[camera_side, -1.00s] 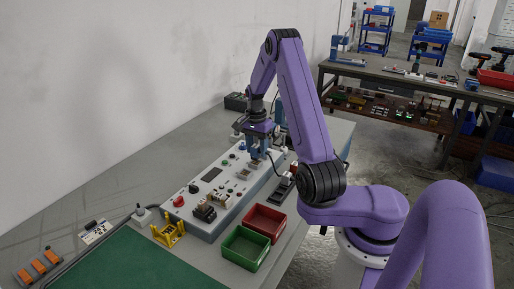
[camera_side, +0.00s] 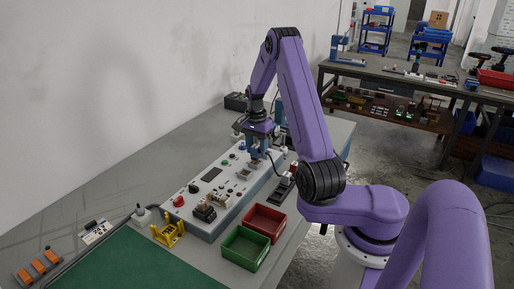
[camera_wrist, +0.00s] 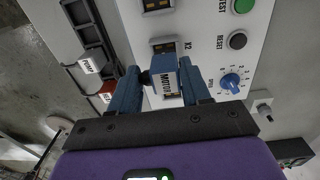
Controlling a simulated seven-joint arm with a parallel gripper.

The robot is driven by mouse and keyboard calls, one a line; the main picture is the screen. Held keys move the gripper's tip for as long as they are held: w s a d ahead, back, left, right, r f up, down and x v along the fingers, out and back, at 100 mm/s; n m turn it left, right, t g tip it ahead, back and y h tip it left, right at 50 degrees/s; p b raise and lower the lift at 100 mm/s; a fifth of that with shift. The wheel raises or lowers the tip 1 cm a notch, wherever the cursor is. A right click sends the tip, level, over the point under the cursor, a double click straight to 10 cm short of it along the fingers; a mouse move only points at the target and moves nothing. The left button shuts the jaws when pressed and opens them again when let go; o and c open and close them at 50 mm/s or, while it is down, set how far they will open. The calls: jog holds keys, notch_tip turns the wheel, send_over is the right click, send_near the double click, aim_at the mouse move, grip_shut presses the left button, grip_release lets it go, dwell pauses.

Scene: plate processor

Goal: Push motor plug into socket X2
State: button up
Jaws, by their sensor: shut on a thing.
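The motor plug (camera_wrist: 164,78) is a blue block with a white "MOTOR" label in the wrist view. My gripper (camera_wrist: 159,70) is shut on it, one blue finger on each side. Socket X2 (camera_wrist: 163,46), a dark opening in the light panel, shows just beyond the plug, beside its printed "X2". The plug's front end lies close to the socket's edge; I cannot tell whether they touch. In the side view my gripper (camera_side: 255,147) points down over the far part of the panel (camera_side: 205,189), and the plug is too small to make out.
Another socket (camera_wrist: 157,6) lies beyond X2. A green button (camera_wrist: 243,5), a dark RESET button (camera_wrist: 238,41) and a blue knob (camera_wrist: 231,82) are to the right. A black rack (camera_wrist: 88,35) stands left. Red (camera_side: 264,222) and green (camera_side: 245,247) bins sit beside the panel.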

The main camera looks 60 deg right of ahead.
jog(key=shift+f, duration=1.25)
dwell(0.3)
jog(key=o, duration=1.2)
jog(key=shift+r, duration=0.1)
